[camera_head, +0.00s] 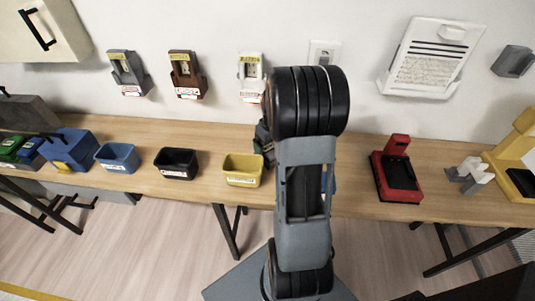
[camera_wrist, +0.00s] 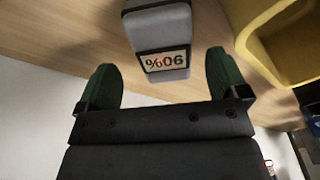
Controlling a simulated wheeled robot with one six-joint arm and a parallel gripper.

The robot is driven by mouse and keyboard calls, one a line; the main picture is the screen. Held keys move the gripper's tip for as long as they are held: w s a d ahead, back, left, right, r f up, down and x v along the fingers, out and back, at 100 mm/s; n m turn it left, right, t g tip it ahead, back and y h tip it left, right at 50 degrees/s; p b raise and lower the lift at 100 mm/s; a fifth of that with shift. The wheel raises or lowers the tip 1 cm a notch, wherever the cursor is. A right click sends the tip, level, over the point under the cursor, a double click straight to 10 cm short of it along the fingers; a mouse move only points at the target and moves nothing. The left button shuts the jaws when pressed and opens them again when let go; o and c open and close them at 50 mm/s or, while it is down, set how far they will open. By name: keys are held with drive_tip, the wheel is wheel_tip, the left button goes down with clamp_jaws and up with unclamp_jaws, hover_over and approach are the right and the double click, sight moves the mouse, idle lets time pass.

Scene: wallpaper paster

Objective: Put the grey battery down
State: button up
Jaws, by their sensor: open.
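The grey battery (camera_wrist: 160,22) shows in the wrist view with a white label reading 90%, upside down there. It appears to rest on the wooden table. My gripper (camera_wrist: 161,68) has its two green fingers spread, one on each side of the battery's labelled end, with visible gaps. In the head view my arm hides the battery and most of my gripper; only a dark part of it shows left of the arm, beside the yellow bin (camera_head: 243,170).
The yellow bin also shows close by in the wrist view (camera_wrist: 252,45). A black bin (camera_head: 176,164) and a blue bin (camera_head: 117,158) stand left on the table (camera_head: 350,160). A red device (camera_head: 396,172) stands right. Wall holders (camera_head: 186,75) hang behind.

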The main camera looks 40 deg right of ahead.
sight(268, 147)
drive_tip(key=shift+w+a+f, duration=0.1)
drive_tip(key=shift+w+f, duration=0.1)
drive_tip(key=shift+f, duration=1.15)
drive_tip(key=shift+w+a+f, duration=0.1)
drive_tip(key=shift+w+f, duration=0.1)
drive_tip(key=shift+f, duration=1.1)
drive_tip(key=shift+c, duration=0.2)
drive_tip(key=c, duration=1.2)
drive_tip(key=shift+r, duration=0.2)
drive_tip(key=shift+c, duration=0.5)
